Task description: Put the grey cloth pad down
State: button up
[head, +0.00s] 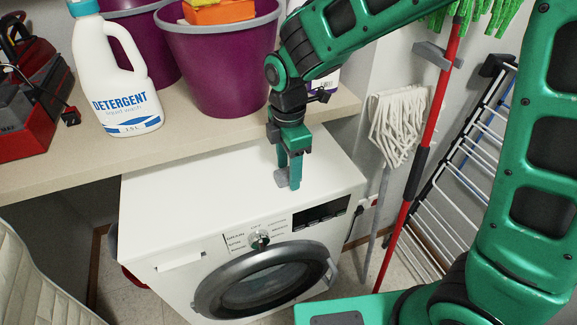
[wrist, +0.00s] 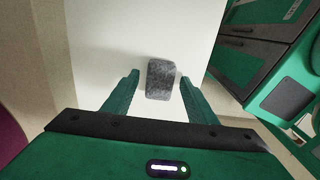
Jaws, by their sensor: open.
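The grey cloth pad (wrist: 161,80) lies on the white top of the washing machine (head: 190,190). In the head view a bit of the pad (head: 281,178) shows beside my gripper's fingers, which hide part of it. My gripper (head: 290,180) points down just above the machine's top, near its right front. In the wrist view my gripper (wrist: 155,85) is open, with one finger on each side of the pad and a visible gap on both sides. The pad appears flat on the surface.
A shelf (head: 190,132) behind the machine holds a detergent bottle (head: 115,80), purple buckets (head: 220,65) and a red toolbox (head: 30,115). A white mop (head: 398,125), a red pole (head: 430,145) and a drying rack (head: 470,170) stand right. The machine top's left part is clear.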

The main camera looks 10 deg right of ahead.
aim_at(288, 170)
notch_tip(288, 170, up, 11)
jog(key=shift+w+f, duration=0.15)
jog(key=shift+w, duration=0.15)
jog(key=s+d+m, duration=0.2)
jog(key=d+m, duration=0.4)
jog(key=d, duration=0.5)
jog(key=s+d+m, duration=0.3)
jog(key=d+m, duration=0.4)
jog(key=d, duration=0.4)
jog(key=s+d+f+m, duration=0.2)
jog(key=s+d+m, duration=1.1)
jog(key=s, duration=0.3)
jog(key=shift+s+d+f+m, duration=0.2)
jog(key=shift+s+f+m, duration=0.1)
jog(key=shift+m, duration=0.6)
jog(key=shift+w, duration=0.1)
